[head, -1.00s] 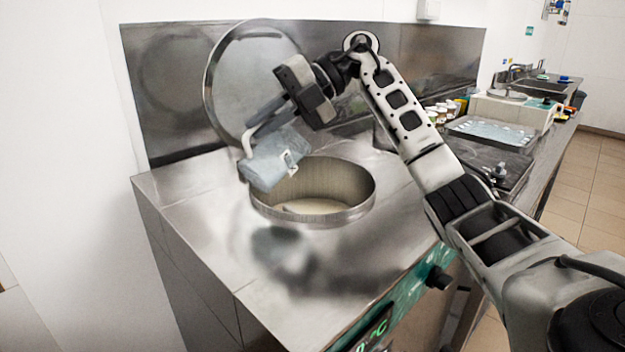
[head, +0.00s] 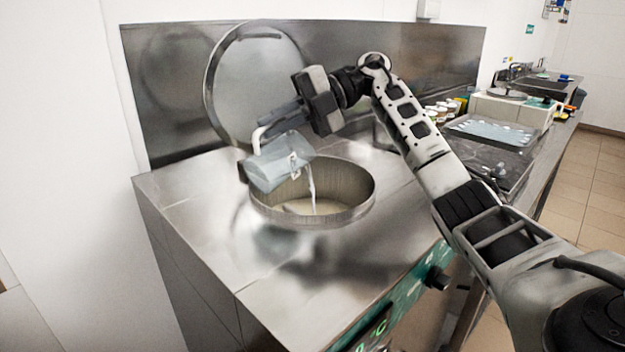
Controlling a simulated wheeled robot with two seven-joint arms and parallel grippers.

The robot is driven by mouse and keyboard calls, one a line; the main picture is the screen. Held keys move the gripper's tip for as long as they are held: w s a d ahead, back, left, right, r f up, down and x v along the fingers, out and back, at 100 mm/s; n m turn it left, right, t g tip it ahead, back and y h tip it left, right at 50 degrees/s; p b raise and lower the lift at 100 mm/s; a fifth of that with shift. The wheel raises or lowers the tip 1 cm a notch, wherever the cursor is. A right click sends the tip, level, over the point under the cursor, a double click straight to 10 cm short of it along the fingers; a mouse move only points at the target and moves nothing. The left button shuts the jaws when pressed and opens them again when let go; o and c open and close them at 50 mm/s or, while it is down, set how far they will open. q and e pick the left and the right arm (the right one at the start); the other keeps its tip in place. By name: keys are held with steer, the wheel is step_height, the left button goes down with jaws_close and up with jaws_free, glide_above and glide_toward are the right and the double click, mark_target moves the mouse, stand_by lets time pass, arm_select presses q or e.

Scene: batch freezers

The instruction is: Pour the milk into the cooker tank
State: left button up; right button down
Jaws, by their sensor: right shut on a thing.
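A translucent pitcher (head: 276,164) is tilted over the left rim of the round cooker tank (head: 347,213). A thin white stream of milk (head: 311,187) runs from its lip down into the tank. Pale liquid (head: 300,207) lies at the tank's bottom. My right gripper (head: 285,118) is shut on the pitcher's handle, above and behind the tank opening. The fingertips are partly hidden around the handle. My left gripper is not in view.
The round tank lid (head: 255,85) stands open behind the tank against the steel backsplash. A metal tray (head: 493,131) and several small jars (head: 440,110) are on the counter to the right. The steel top in front of the tank is clear.

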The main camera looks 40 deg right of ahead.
mark_target(294, 134)
steer(key=shift+w+d+f+y+p, duration=0.15)
steer(key=shift+d+y+p, duration=0.35)
steer(key=shift+d, duration=0.5)
steer(key=shift+d+f+m+y, duration=0.3)
steer(key=shift+d+y, duration=0.05)
steer(key=shift+y, duration=0.15)
steer(key=shift+d+t+y, duration=0.3)
steer(key=shift+d+y, duration=0.2)
stand_by(0.5)
